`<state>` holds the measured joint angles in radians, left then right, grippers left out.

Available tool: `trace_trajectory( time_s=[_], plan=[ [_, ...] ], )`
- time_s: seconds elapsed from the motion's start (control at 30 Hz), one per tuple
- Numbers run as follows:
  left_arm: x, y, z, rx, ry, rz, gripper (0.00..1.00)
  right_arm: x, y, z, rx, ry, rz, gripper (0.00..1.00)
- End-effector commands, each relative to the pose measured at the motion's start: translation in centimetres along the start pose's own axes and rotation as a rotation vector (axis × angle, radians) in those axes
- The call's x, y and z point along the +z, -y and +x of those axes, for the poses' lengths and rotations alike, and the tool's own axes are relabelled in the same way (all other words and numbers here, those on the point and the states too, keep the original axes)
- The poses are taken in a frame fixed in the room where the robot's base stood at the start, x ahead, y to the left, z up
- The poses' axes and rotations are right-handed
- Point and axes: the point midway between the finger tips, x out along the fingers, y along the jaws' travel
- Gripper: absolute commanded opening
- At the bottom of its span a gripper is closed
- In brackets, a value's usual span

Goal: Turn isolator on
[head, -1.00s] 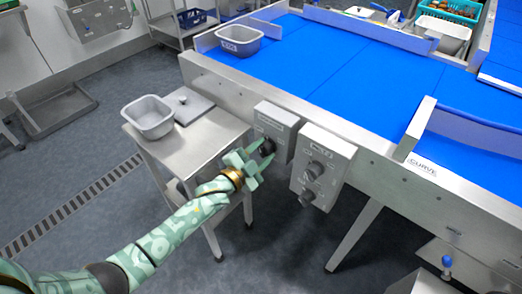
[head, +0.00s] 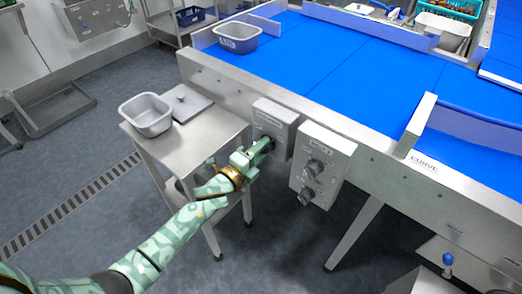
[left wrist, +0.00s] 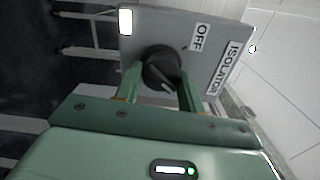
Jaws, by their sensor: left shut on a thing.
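The isolator is a grey box (head: 276,122) on the side of the blue conveyor, left of a second control box. In the left wrist view its face (left wrist: 205,75) carries the labels ISOLATOR and OFF and a black round knob (left wrist: 161,66) with a pale mark. My left gripper (head: 262,147) is at the front of the isolator box. In the left wrist view its two green fingers (left wrist: 159,88) stand on either side of the knob, shut on it. In the head view the gripper mostly hides the knob. My right gripper is not in view.
A second control box (head: 322,165) with knobs sits just right of the isolator. A steel side table (head: 205,132) with a grey tub (head: 147,115) stands to the left. The blue conveyor belt (head: 350,65) lies behind. Open floor is below.

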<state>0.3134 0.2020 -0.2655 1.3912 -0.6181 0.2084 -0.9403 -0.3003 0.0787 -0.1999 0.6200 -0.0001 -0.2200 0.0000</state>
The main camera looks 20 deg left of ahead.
Motion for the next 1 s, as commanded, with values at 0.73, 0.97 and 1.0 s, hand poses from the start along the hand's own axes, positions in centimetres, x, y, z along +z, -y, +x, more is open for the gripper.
trace_trajectory(
  time_s=[0.73,0.97,1.0],
  plan=[
    [-0.08,-0.3,-0.1,0.006,-0.001,0.116,0.16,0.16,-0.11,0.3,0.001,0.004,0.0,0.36],
    [-0.06,-0.24,-0.08,0.004,-0.001,0.115,0.61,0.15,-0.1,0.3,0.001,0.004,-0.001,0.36],
    [-0.05,-0.21,-0.07,0.004,-0.001,0.114,0.61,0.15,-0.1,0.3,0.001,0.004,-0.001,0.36]
  ],
)
